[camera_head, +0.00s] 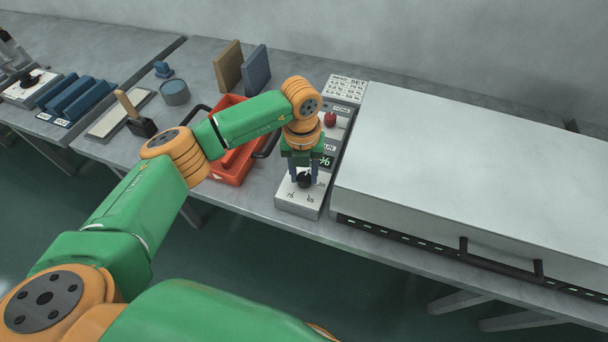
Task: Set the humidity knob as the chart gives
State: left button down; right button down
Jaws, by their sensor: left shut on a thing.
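The humidity knob (304,181) is a dark round knob on a light grey control box (298,202) at the table's front edge. Marks such as 75 and 65 show on the box near the knob. My left gripper (304,179) points down over the box and is shut on the knob. The knob's pointer is mostly hidden, so its setting cannot be read. The chart (345,88) is a white card with rows of percent figures behind the box; its small print is blurred. A dark display (326,161) with a green percent sign is partly hidden by the gripper. My right gripper is not in view.
A red lever knob (330,119) stands behind the display. A large grey lidded machine (470,165) with a black handle (500,262) fills the right. A red tray (232,172) lies left, under my arm. Brown and blue boards (256,70) stand behind it.

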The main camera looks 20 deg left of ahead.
pick_arm(q)
jog(key=m+b, duration=0.4)
jog(key=m, duration=0.2)
jog(key=shift+w+f, duration=0.1)
jog(key=m+b, duration=0.2)
jog(key=m, duration=0.3)
jog(key=shift+m, duration=0.4)
jog(key=m+b, duration=0.1)
jog(key=m, duration=0.1)
jog(key=shift+m, duration=0.4)
jog(key=m, duration=0.3)
jog(key=shift+m+b, duration=0.3)
jog(key=shift+b, duration=0.1)
jog(key=m, duration=0.3)
jog(key=shift+m, duration=2)
jog(key=shift+c, duration=2.2)
grip_release()
jog(key=shift+r, duration=0.2)
